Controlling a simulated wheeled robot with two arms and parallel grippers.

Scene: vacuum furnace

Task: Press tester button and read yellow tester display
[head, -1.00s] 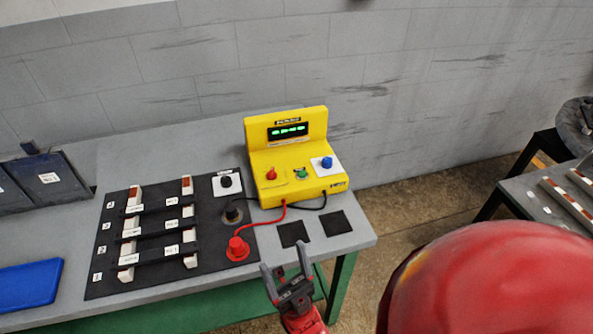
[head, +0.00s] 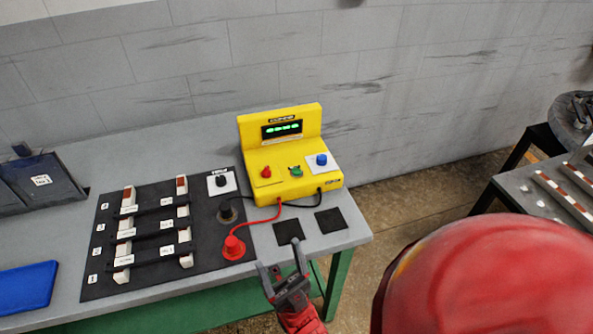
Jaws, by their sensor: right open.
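The yellow tester (head: 290,190) stands at the right end of the grey table. Its dark display (head: 282,129) shows green characters, too small to read. On its front are a red knob (head: 266,172), a green button (head: 296,171) and a blue button (head: 321,160) on a white plate. A red lead runs to a red probe (head: 233,247) and a black lead to a black probe (head: 229,212), both standing on the black mat. My right gripper (head: 284,262) is open and empty, at the table's front edge, in front of the tester and apart from it. My left gripper is not in view.
The black mat (head: 95,285) holds white posts with dark bars across them. Two black squares (head: 331,220) lie before the tester. A blue tray (head: 25,287) lies at left. Another table (head: 520,190) stands at right.

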